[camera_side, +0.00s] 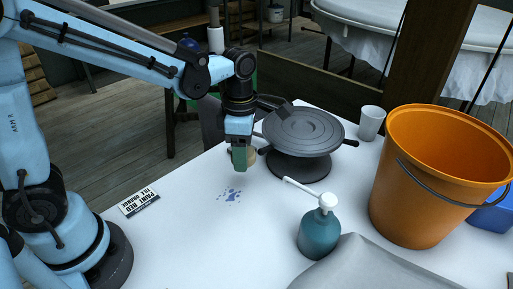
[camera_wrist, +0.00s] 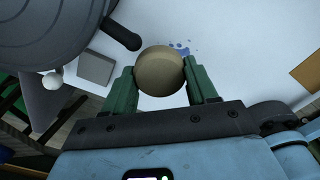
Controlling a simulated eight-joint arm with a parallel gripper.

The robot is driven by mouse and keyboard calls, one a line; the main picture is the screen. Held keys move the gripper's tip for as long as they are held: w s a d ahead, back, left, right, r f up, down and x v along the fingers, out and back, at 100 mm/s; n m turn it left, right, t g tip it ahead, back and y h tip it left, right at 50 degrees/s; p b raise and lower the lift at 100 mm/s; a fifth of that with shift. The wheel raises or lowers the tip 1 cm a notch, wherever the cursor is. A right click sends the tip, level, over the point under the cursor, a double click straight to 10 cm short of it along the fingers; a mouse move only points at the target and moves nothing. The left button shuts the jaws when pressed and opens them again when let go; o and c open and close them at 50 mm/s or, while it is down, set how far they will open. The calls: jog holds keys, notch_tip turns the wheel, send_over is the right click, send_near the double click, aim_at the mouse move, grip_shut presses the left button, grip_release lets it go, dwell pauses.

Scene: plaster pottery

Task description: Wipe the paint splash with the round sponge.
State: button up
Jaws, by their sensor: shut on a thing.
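The round sponge (camera_wrist: 160,71) is tan and sits between the green fingers of my gripper (camera_wrist: 162,86) in the wrist view. My gripper is shut on it. In the side view my gripper (camera_side: 241,159) is above the white table, and the sponge (camera_side: 250,156) shows partly behind a finger. The paint splash (camera_side: 230,195) is a group of small blue spots on the table, just below and slightly left of the gripper. In the wrist view part of the splash (camera_wrist: 181,49) shows just beyond the sponge; the sponge may hide some of it.
A dark turntable (camera_side: 303,133) stands close to the right of my gripper. A teal pump bottle (camera_side: 319,232), an orange bucket (camera_side: 432,170) and a white cup (camera_side: 371,123) stand farther right. A printed card (camera_side: 139,202) lies left of the splash. The table around the splash is clear.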

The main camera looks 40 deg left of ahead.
jog(key=shift+r, duration=0.1)
notch_tip(320, 180, up, 4)
jog(key=r, duration=0.1)
send_over(244, 186)
jog(key=shift+f, duration=0.25)
jog(key=shift+s, duration=0.15)
jog(key=shift+f, duration=5.9)
jog(key=shift+s+f, duration=0.55)
jog(key=shift+s, duration=3.25)
jog(key=shift+w, duration=3.95)
jog(key=shift+s+r, duration=0.15)
jog(key=shift+r, duration=3.85)
